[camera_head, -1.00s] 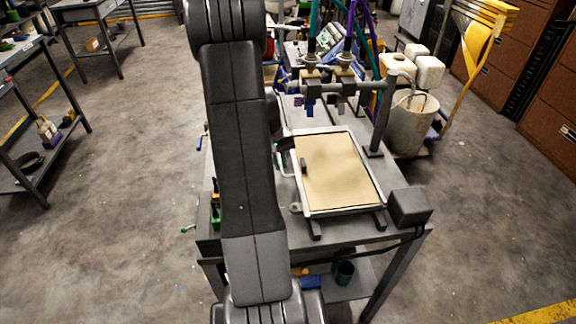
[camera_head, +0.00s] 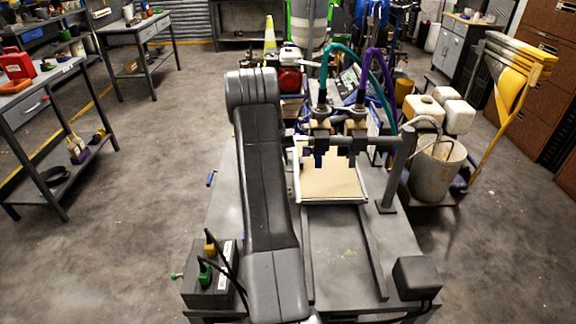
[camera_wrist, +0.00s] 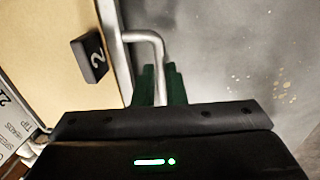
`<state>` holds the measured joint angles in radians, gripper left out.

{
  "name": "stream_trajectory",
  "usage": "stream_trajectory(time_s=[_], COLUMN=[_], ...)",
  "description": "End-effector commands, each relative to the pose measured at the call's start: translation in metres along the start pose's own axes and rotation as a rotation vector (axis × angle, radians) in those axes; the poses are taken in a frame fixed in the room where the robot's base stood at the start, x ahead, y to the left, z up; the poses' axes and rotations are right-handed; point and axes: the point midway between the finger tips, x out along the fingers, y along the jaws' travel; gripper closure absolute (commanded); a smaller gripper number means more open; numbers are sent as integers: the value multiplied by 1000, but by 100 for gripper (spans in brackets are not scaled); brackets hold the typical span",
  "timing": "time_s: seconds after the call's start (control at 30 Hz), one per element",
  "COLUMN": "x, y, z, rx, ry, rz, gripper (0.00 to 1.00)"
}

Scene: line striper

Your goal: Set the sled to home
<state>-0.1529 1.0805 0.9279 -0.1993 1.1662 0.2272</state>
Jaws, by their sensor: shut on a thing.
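The sled (camera_head: 336,201) is a pale-framed tray with a tan board (camera_head: 332,182) on it. It sits at the far part of its two rails (camera_head: 345,235), partly under the striping heads (camera_head: 338,128). In the wrist view the sled's grey bent handle (camera_wrist: 140,37) stands out from its metal edge. My gripper (camera_wrist: 160,84) has green fingers shut on this handle. A black block marked 2 (camera_wrist: 89,58) lies on the tan board. In the head view my arm hides the gripper and the handle.
A gantry post (camera_head: 396,172) carries the heads, with teal and purple hoses above. A dark box (camera_head: 417,278) sits at the table's near right corner. A grey box with green and yellow plugs (camera_head: 210,275) is at the near left. The near rails are bare.

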Motion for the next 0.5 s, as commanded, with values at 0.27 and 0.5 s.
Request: stream_trajectory(time_s=[0.27, 0.5], x=[-1, 0], y=[-2, -2], z=[-31, -42], rx=[-1, 0], ry=[-1, 0], rz=[1, 1], gripper=[100, 100])
